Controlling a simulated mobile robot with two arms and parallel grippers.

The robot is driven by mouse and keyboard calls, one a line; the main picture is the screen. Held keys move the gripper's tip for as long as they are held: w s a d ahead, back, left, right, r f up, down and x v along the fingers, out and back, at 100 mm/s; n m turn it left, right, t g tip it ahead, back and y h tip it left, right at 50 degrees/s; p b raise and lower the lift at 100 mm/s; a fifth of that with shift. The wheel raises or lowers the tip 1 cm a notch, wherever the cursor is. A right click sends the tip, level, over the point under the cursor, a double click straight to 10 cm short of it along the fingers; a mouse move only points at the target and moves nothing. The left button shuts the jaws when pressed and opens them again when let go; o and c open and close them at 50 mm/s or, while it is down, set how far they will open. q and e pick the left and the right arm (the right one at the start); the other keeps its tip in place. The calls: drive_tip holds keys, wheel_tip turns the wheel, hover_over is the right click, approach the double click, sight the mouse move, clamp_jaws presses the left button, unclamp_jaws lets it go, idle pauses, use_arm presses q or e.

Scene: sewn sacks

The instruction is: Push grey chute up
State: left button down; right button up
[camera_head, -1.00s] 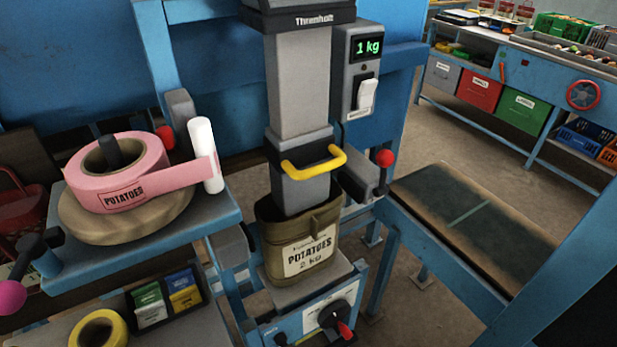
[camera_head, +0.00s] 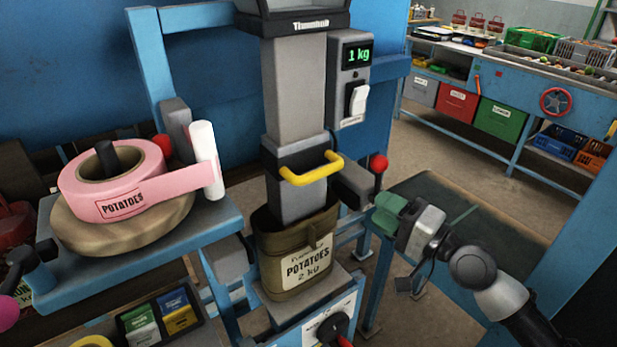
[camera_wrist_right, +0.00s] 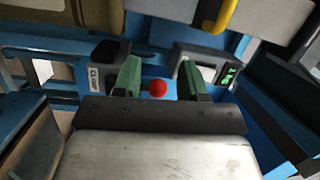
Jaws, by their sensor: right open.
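The grey chute (camera_head: 298,95) stands upright in the middle of the head view, with a black collar and a yellow handle (camera_head: 312,170) across its front. Its lower end sits inside the mouth of an olive sack (camera_head: 290,275) labelled potatoes 2 kg. My right gripper (camera_head: 385,212) is to the right of the chute and sack, apart from the handle, beside a red-knobbed lever (camera_head: 379,164). In the right wrist view its two green fingers are apart and empty, with the red knob (camera_wrist_right: 158,88) showing between them. The yellow handle (camera_wrist_right: 219,15) shows at the top there. My left gripper is not in view.
A grey box (camera_head: 349,80) with a 1 kg display and white switch is fixed right of the chute. A pink label roll (camera_head: 115,185) sits on a stand at left. A dark-topped bench (camera_head: 440,195) lies behind my right arm.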

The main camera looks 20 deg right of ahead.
sight(320, 169)
drive_tip(key=s+a+r+n+g+y, duration=0.1)
drive_tip(key=s+a+r+y, duration=0.25)
drive_tip(key=r, duration=0.35)
drive_tip(key=p+x, duration=0.1)
drive_tip(key=x, duration=0.2)
drive_tip(key=p+x, duration=0.2)
drive_tip(key=x, duration=0.1)
drive_tip(key=p+x, duration=0.2)
drive_tip(key=x, duration=0.1)
drive_tip(key=shift+a+f, duration=0.3)
drive_tip(key=shift+a, duration=0.2)
drive_tip(key=shift+w+a+p, duration=0.3)
drive_tip(key=shift+w+a, duration=0.1)
drive_tip(key=shift+f, duration=0.1)
clamp_jaws()
